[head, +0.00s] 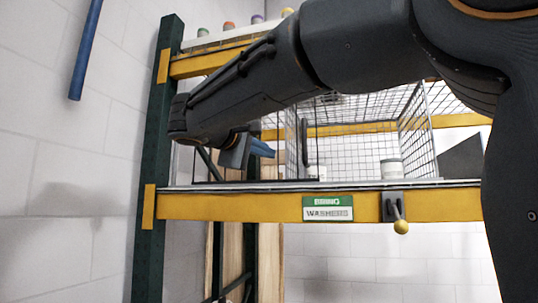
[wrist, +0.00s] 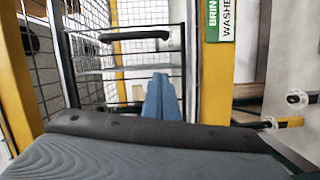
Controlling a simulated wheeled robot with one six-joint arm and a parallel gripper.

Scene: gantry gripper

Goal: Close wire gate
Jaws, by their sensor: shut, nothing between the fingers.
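The wire gate has a thin dark frame and a dark upright handle (head: 304,142). It stands at the front of the wire cage on the middle shelf, left of centre in the head view. In the wrist view the gate's handle (wrist: 133,35) lies across the upper left, with the frame and mesh around it. I cannot tell exactly how far open the gate stands. My gripper (head: 270,150) is shut and empty, its blue fingers pointing right, left of the handle. In the wrist view the fingertips (wrist: 161,77) appear below and right of the handle, apparently apart from it.
A yellow beam (head: 235,207) with a green WASHERS sign (head: 328,207) and a yellow-knobbed lever (head: 400,226) runs below. A green post (head: 152,190) stands left. A blue pole (head: 85,50) hangs upper left.

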